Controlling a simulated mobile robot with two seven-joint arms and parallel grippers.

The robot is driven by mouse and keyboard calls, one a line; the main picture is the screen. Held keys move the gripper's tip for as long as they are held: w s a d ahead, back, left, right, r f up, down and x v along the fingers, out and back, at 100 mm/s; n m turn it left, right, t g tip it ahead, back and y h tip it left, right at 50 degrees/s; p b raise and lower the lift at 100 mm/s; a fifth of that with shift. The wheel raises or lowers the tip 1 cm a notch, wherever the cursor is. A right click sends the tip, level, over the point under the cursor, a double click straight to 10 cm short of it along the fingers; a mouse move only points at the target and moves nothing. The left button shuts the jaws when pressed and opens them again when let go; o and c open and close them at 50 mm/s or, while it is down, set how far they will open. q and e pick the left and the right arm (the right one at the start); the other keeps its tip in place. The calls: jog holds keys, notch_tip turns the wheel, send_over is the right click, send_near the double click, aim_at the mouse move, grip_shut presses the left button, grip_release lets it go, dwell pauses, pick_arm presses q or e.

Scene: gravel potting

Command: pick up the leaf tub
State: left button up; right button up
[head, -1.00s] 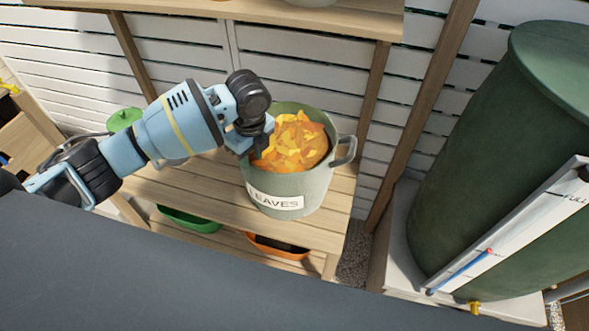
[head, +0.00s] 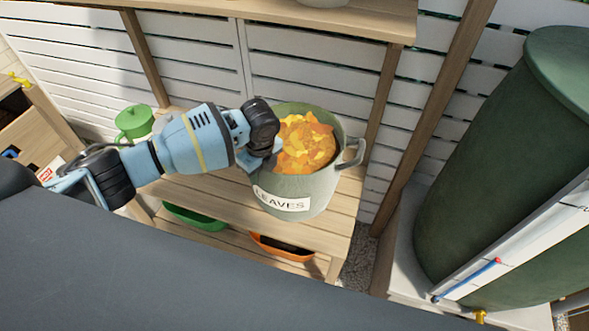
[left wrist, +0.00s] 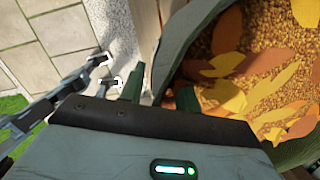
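The leaf tub (head: 318,188) is a grey-green round pot with a white LEAVES label. It stands upright on the slatted wooden shelf, filled with orange and yellow leaves (head: 305,145). Its right loop handle (head: 352,155) shows; its left side is partly hidden by my arm. My left gripper (head: 274,150) is at the tub's left rim. In the left wrist view the left gripper's fingers (left wrist: 160,90) are apart, one outside the tub wall (left wrist: 184,38) and one inside over the leaves; they do not look closed on the wall.
The wooden shelf (head: 225,203) has an upper board (head: 250,12) above the tub and posts beside it. Green (head: 193,219) and orange (head: 283,247) trays sit below. A large green barrel (head: 500,170) stands right.

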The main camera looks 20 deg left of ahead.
pick_arm(q)
jog(key=shift+f, duration=0.3)
jog(key=shift+c, duration=0.2)
grip_shut()
jog(key=shift+a, duration=0.1)
dwell(0.9)
jog(key=shift+r, duration=0.1)
